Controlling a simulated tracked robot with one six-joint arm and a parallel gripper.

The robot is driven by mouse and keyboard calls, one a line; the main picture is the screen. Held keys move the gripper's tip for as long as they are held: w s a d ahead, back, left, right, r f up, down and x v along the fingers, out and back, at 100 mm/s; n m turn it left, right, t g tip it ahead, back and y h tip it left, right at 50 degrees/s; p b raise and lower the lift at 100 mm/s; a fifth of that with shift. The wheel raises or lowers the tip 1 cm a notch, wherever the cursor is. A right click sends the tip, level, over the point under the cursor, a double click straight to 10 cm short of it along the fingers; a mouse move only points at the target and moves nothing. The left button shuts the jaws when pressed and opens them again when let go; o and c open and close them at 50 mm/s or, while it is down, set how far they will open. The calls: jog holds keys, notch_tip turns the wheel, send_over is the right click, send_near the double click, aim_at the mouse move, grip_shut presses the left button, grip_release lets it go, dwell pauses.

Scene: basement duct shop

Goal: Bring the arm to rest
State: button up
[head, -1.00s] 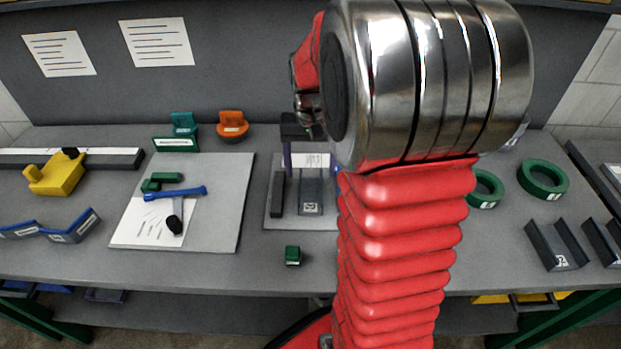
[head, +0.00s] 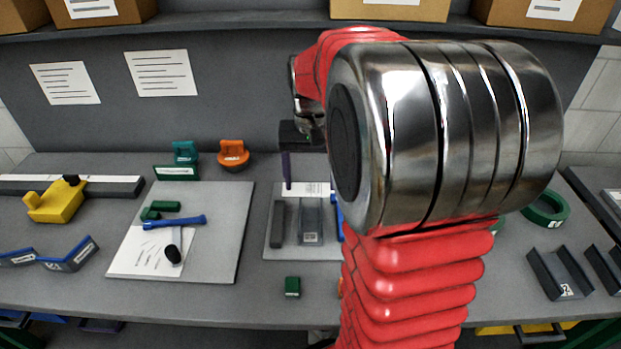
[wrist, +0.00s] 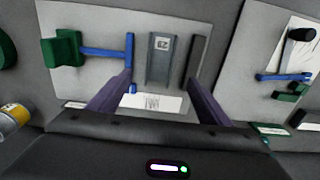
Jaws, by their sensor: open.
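My gripper (head: 287,188) is in the head view left of my red-sleeved arm, above the back of a small light board (head: 271,252). Only one dark purple finger shows clearly there. In the wrist view my gripper (wrist: 160,82) is open, its two purple fingers spread wide with nothing between them. Below it on the board lie a grey channel piece (wrist: 160,58), a dark bar (wrist: 196,58) and a white label (wrist: 150,103). A green block (wrist: 63,47) with a blue bar (wrist: 104,52) lies beside them; my arm hides most of it in the head view.
A larger board (head: 222,240) at left holds a sheet, a blue tool (head: 175,222) and green parts. A yellow block (head: 55,203), an orange piece (head: 233,154), a green ring (head: 546,209) and grey channels (head: 560,272) stand around. A shelf (head: 240,28) with boxes runs above.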

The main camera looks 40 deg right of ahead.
jog(key=shift+w, duration=0.1)
dwell(0.3)
jog(key=s+a+r+n+t, duration=0.2)
jog(key=s+a, duration=0.4)
jog(key=a, duration=0.4)
jog(key=s+a+r+n+t, duration=0.3)
jog(key=s+a+n, duration=0.2)
jog(key=a, duration=0.5)
jog(key=shift+s+a+t, duration=0.15)
jog(key=shift+s+t, duration=0.15)
jog(key=shift+s, duration=0.95)
jog(key=shift+c, duration=0.2)
